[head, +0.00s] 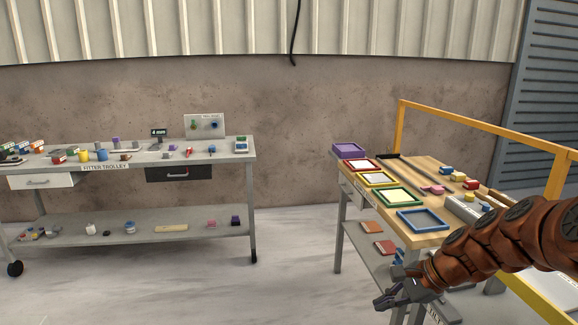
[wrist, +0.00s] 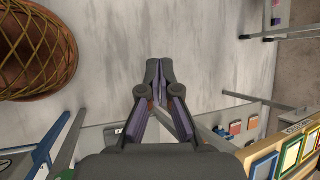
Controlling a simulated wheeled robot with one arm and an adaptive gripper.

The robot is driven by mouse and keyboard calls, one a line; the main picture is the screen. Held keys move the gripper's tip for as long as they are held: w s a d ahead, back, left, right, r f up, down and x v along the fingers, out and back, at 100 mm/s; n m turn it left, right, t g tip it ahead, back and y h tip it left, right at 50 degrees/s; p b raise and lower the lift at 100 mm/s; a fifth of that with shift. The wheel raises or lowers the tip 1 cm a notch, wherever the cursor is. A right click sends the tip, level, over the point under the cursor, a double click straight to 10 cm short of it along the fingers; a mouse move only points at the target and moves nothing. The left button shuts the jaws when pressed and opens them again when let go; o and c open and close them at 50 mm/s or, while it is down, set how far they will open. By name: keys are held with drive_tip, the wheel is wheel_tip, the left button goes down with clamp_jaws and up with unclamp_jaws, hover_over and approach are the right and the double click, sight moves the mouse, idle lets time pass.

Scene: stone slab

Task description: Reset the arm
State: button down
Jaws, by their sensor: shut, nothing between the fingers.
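My gripper (head: 391,299) is at the lower right of the head view, at the end of my orange-brown arm. It hangs in front of the wooden-topped bench, below the level of its top. In the wrist view my gripper (wrist: 158,66) points over the pale floor, with its fingers together and nothing between them. No object touches the fingertips.
The wooden-topped bench (head: 432,172) at right carries coloured trays, small blocks and a yellow rail (head: 480,124). A grey fitter trolley (head: 105,167) with small items stands at left. Clear floor (head: 295,270) lies between them. A brown basket-like object (wrist: 32,50) shows in the wrist view.

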drive_tip(key=s+a+r+n+g+h+p, duration=0.1)
drive_tip(key=s+a+n+g, duration=0.2)
drive_tip(key=s, duration=0.4)
drive_tip(key=s+a+r+n+h+p, duration=0.1)
drive_tip(key=s+a+r+n, duration=0.1)
drive_tip(key=s+a+n, duration=0.4)
drive_tip(key=s+d+n+g+h+p, duration=0.1)
drive_tip(key=s+d+n+h, duration=0.1)
drive_tip(key=s, duration=0.6)
drive_tip(key=s+d+n+g+h+p, duration=0.1)
drive_tip(key=s+d+n+h, duration=0.1)
drive_tip(key=s, duration=0.7)
drive_tip(key=shift+s+d+r+n+h, duration=0.15)
drive_tip(key=shift+s+d+n+h, duration=0.2)
drive_tip(key=shift+d+n, duration=0.65)
drive_tip(key=shift+w, duration=0.1)
